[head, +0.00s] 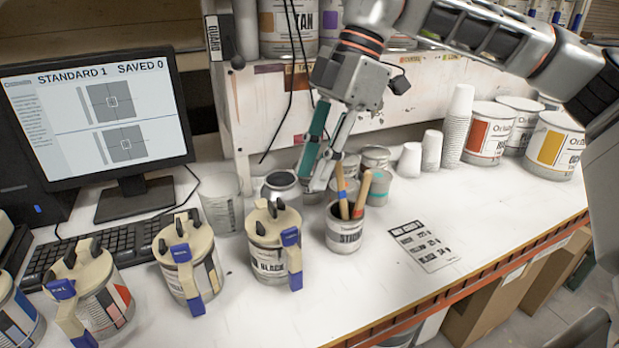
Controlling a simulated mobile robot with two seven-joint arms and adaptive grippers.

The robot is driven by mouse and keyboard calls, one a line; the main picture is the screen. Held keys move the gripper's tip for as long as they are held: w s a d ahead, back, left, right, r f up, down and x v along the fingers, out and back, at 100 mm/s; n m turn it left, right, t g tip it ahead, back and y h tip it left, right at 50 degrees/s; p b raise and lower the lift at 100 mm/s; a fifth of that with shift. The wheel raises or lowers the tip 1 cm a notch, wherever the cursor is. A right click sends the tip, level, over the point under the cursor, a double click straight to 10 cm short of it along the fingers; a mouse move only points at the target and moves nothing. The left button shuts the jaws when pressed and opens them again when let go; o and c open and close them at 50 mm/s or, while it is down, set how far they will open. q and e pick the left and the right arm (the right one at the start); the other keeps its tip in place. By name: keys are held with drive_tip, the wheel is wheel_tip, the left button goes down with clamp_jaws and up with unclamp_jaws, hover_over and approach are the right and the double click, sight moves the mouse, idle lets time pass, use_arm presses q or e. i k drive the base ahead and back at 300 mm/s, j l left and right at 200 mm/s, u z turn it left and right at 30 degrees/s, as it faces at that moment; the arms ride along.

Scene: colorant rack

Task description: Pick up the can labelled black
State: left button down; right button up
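The can labelled black (268,264) stands upright at the front middle of the white counter. It has a cream lid with a dark knob and a blue-tipped handle on its right side. My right gripper (313,181) hangs from above, behind and to the right of this can and apart from it. Its fingers point down, with a teal pad showing on one and a gap between them; nothing is held. My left gripper is out of view.
Similar lidded cans (188,268) stand in a row to the left. A pot of wooden sticks (345,236) is close on the right, and an open metal can (281,190) is behind. A label card (424,245) lies at right. A monitor (98,120) and keyboard (105,248) occupy the left.

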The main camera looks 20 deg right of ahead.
sight(273, 264)
drive_tip(key=k, duration=1)
